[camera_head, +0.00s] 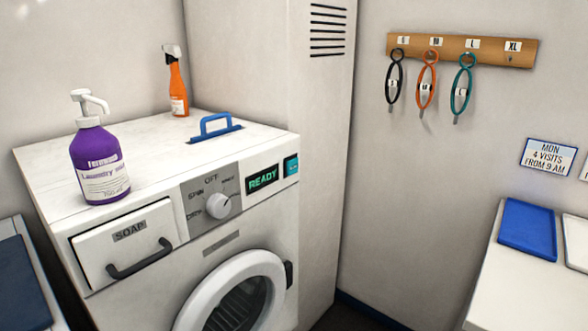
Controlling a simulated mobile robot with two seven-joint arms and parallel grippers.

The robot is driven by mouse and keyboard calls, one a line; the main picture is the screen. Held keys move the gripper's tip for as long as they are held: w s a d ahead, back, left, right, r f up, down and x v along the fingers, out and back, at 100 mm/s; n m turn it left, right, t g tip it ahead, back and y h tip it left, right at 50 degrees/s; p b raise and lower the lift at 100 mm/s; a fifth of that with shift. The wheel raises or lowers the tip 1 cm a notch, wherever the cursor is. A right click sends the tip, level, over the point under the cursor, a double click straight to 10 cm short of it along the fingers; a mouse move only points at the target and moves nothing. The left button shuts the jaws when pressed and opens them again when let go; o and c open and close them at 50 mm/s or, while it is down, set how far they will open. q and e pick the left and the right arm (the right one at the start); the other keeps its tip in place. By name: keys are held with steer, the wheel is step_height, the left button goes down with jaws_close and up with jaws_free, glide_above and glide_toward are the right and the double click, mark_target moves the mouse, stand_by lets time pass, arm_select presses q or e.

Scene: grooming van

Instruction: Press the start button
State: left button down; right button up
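A white washing machine (150,240) stands at the left and middle. Its front panel has a small teal square (291,165) at the far right, which looks like the button; the mark on it is too small to read. Left of it a dark display (263,179) reads READY in green. Further left is a white dial (217,204) on a grey plate with OFF and SPIN among its labels. A closed drawer marked SOAP (125,240) and a round door (238,296) are below. Neither of my grippers is in view.
A purple pump bottle (100,165), an orange spray bottle (178,90) and a blue handle (215,127) are on the machine top. A tall cabinet (320,130) stands behind. Loops (427,85) hang on a wooden rack (460,48). Blue tray (527,227) sits at right.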

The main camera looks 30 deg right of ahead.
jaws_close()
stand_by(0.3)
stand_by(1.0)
